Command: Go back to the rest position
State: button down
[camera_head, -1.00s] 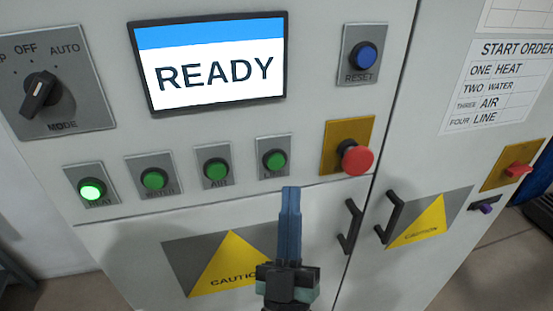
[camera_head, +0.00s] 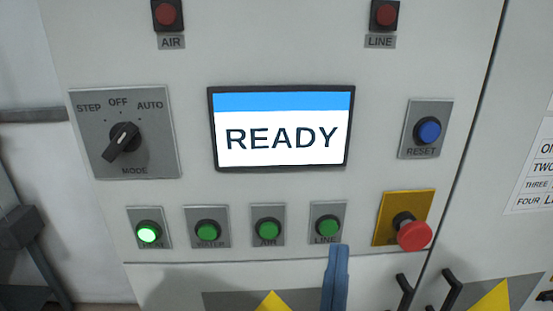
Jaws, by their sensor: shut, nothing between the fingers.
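My gripper (camera_head: 338,250) is at the bottom, right of centre, with its blue fingers pointing up and together. It is shut and empty. Its tips show just below the LINE button (camera_head: 327,229); whether they touch the panel cannot be told. The lower part of the gripper is cut off by the picture's edge.
The grey cabinet holds a screen (camera_head: 281,130) reading READY, a MODE knob (camera_head: 122,140), a blue RESET button (camera_head: 428,132) and a red mushroom button (camera_head: 413,235). The leftmost green button (camera_head: 148,233) is lit. Door handles (camera_head: 448,290) stick out at lower right.

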jog(key=w+a+r+n+t+y, duration=0.1)
jog(key=a+r+y, duration=0.15)
jog(key=r, duration=0.55)
jog(key=w+a+r+t+y, duration=0.1)
jog(key=a+r+y, duration=0.15)
jog(key=r, duration=0.55)
jog(key=s+a+r+y, duration=0.1)
jog(key=s+a+r, duration=0.1)
jog(key=r, duration=0.3)
jog(key=s+a+r+y, duration=0.1)
jog(key=s+a+r, duration=0.1)
jog(key=r, duration=0.3)
jog(key=s+a+r+m+y, duration=0.1)
jog(key=s+a+r, duration=0.1)
jog(key=s+r, duration=0.2)
jog(key=shift+r, duration=0.85)
dwell(1.6)
